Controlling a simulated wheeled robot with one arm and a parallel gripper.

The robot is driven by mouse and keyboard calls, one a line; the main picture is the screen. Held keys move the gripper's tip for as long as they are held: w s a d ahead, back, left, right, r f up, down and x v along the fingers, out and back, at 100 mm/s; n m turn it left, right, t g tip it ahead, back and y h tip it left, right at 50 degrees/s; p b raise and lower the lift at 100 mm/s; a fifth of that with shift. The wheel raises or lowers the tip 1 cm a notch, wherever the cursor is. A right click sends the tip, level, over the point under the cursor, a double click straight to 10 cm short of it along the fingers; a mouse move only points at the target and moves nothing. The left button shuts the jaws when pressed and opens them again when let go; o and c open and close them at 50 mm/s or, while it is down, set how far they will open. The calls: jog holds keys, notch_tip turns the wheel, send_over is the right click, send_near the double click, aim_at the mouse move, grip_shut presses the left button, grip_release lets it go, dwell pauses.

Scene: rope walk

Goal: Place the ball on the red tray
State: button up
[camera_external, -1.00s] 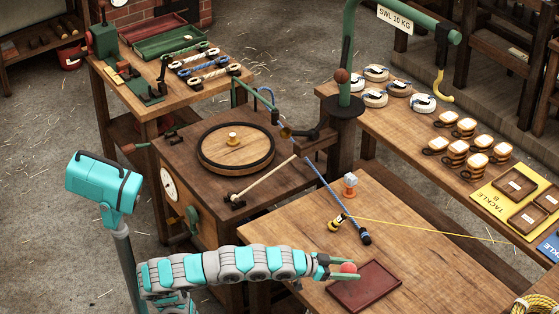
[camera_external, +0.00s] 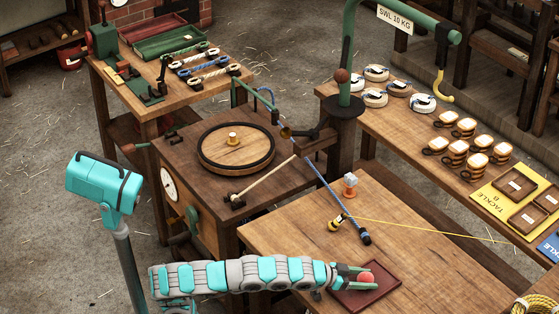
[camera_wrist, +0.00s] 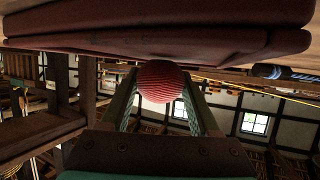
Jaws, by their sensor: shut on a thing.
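A red ball (camera_external: 367,278) is between the fingers of my gripper (camera_external: 362,277), which is shut on it. In the external view the ball shows over the red tray (camera_external: 352,299), which lies on the front wooden table. In the wrist view the ridged ball (camera_wrist: 160,82) sits between the two green fingers, and the red tray (camera_wrist: 150,42) spans the top of the picture, close to the ball. I cannot tell whether the ball touches the tray.
On the same table (camera_external: 440,262) a blue rope with a dark end (camera_external: 364,237), a yellow-and-black fitting (camera_external: 336,222) and an orange-based block (camera_external: 350,186) lie behind the tray. A thin yellow line (camera_external: 430,229) runs right. The table right of the tray is clear.

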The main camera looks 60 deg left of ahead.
jog(key=shift+f, duration=0.1)
jog(key=shift+f, duration=0.15)
jog(key=o, duration=1.4)
jog(key=shift+c, duration=0.2)
jog(key=shift+r, duration=0.3)
jog(key=shift+s+a+r, duration=0.1)
jog(key=shift+s, duration=0.1)
jog(key=v, duration=1.1)
jog(key=shift+s+a+r, duration=0.1)
jog(key=shift+s, duration=0.15)
